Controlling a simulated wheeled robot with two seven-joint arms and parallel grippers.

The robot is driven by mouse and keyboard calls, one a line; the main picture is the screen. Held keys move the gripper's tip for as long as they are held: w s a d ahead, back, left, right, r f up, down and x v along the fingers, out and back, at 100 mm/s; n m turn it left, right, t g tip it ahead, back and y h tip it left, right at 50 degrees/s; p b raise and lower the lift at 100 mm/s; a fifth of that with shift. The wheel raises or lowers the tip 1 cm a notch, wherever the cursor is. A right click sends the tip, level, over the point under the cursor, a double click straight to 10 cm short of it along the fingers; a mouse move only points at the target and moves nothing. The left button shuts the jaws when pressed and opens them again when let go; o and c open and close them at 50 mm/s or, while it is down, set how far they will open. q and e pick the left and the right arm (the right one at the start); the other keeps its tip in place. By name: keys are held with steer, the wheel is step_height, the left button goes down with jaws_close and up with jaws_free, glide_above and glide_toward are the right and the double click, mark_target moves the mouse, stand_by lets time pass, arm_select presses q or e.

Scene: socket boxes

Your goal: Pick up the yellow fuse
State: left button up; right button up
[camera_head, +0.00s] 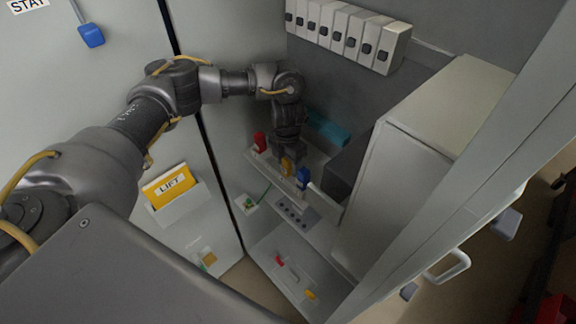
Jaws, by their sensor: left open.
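A yellow piece (287,167), which looks like the yellow fuse, stands on a narrow grey shelf inside the cabinet, between a red piece (260,142) and a blue piece (303,177). My left gripper (289,158) points down right over the yellow piece and partly hides it. It is open; whether its fingers touch the piece is too small to tell. A second, small yellow piece (311,294) lies in the lower tray, near a small red one (280,261). My right gripper is not in view.
A large grey box (400,190) stands close to the gripper's right. Several white switch modules (352,35) line the back wall above. A teal block (327,129) sits behind the gripper. A panel with dark holes (296,212) lies in front. A yellow LIFT card (171,186) is at the left.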

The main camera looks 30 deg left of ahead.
arm_select(q)
steer(key=shift+f, duration=0.3)
steer(key=shift+d, duration=0.1)
steer(key=shift+c, duration=0.4)
steer(key=c, duration=0.9)
steer(key=shift+r, duration=0.1)
step_height(320, 180, up, 10)
steer(key=shift+f+b, duration=0.25)
steer(key=shift+b, duration=0.55)
steer(key=shift+r, duration=0.2)
